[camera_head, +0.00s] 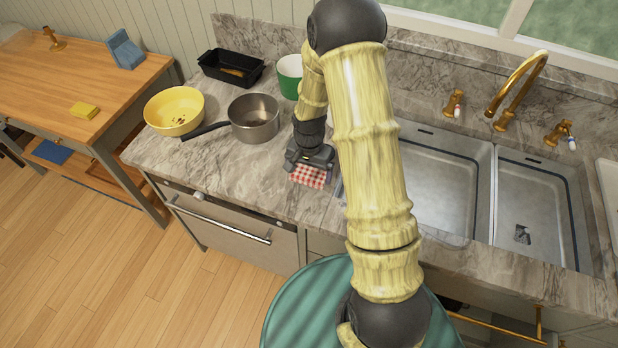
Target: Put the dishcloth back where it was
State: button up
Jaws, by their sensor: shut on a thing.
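A red and white checked dishcloth (311,176) is at the front part of the marble counter (258,180), left of the sink. My gripper (309,163) is shut on the dishcloth from above. The fingertips are mostly hidden by the gripper body. I cannot tell whether the cloth touches the counter or hangs just above it.
A steel saucepan (254,119), a yellow bowl (174,110), a black tray (230,67) and a green and white container (289,76) stand left and behind. A double sink (440,190) lies right.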

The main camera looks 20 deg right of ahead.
aim_at(309, 179)
jog(key=shift+f+p, duration=0.55)
jog(key=shift+f, duration=1.45)
jog(key=shift+f, duration=0.2)
jog(key=o, duration=0.6)
jog(key=shift+r, duration=0.1)
jog(key=shift+r, duration=0.1)
notch_tip(309, 179, up, 12)
jog(key=b, duration=0.3)
jog(key=shift+s+f, duration=0.1)
jog(key=shift+f, duration=0.15)
jog(key=shift+r, duration=0.3)
